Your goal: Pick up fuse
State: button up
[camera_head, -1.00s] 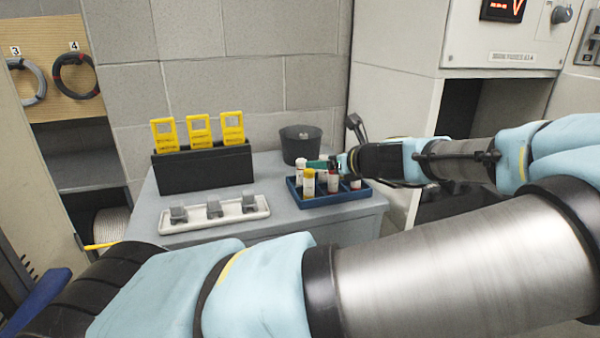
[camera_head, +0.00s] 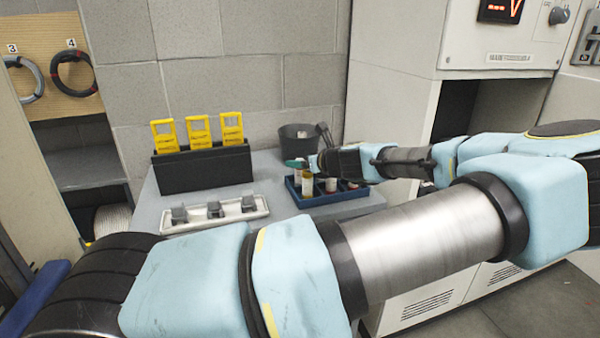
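A blue tray (camera_head: 338,197) sits at the right end of the grey bench and holds several small cylinders that look like fuses. A fuse with a yellowish top (camera_head: 308,184) stands at the tray's left. A fuse with a dark red top (camera_head: 331,183) stands just right of it. My gripper (camera_head: 298,163) reaches in from the right, with a green fingertip over the tray's back left. The gripper hides the back of the tray. I cannot tell whether the fingers are apart or hold anything.
A black box with yellow tags (camera_head: 203,168) stands on the bench at the left. A white strip with grey clips (camera_head: 214,212) lies in front of it. A dark round bin (camera_head: 293,144) stands behind the tray. A grey cabinet (camera_head: 392,80) bounds the right.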

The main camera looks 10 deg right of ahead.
jog(key=shift+c, duration=0.3)
grip_shut()
dwell(0.3)
